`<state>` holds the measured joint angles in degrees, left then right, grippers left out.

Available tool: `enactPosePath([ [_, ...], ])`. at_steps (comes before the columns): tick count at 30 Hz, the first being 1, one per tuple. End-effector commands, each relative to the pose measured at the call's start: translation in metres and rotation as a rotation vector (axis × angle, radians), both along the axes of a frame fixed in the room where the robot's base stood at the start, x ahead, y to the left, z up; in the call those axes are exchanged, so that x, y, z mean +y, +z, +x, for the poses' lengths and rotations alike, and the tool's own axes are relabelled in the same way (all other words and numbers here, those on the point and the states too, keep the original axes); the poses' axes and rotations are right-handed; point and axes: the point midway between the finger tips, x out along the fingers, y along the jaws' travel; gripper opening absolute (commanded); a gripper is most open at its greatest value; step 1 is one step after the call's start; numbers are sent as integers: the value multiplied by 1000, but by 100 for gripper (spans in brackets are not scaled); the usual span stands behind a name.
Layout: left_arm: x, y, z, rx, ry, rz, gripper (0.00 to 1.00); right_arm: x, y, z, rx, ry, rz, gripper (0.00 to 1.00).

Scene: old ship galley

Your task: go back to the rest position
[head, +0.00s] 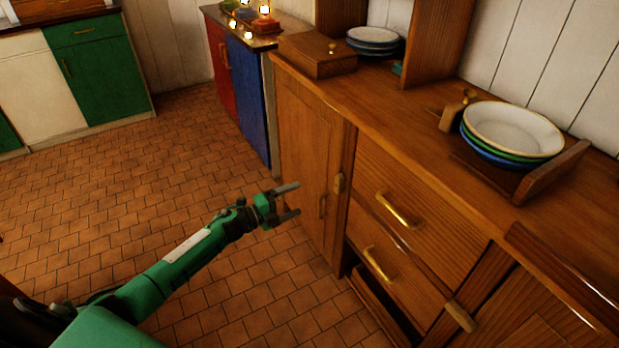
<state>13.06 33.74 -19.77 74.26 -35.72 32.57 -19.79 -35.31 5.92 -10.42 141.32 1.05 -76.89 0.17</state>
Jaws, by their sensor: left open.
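My left gripper (291,201) is in the head view, at the end of my green arm that comes in from the lower left. Its two fingers are apart and nothing is between them. It is in front of the wooden sideboard's door (305,160), over the tiled floor as seen here. I cannot tell whether the fingertips touch the door. My right gripper is not in view.
The sideboard's upper drawer (399,211) and lower drawer (379,264) have brass handles. Stacked plates (512,131) stand in a wooden rack on top. A wooden box (317,54) and more plates (373,37) stand further back. The tiled floor (140,190) at left is clear.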

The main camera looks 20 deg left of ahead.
Motion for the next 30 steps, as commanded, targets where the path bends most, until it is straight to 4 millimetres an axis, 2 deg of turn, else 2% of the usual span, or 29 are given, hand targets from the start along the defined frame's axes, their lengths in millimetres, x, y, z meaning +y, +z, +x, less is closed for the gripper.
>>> enactPosePath([
  [7,-8,-2,-4,15,22,-29,91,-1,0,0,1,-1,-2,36],
  [11,-28,-7,-16,75,113,-124,91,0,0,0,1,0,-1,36],
  [14,-45,-12,-34,160,228,-239,91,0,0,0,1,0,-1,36],
  [17,-60,-17,-57,266,346,-360,91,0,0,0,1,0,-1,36],
  [23,-80,-29,-118,522,579,-585,91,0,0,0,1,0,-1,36],
  [30,-99,-38,-215,885,839,-803,91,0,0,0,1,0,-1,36],
])
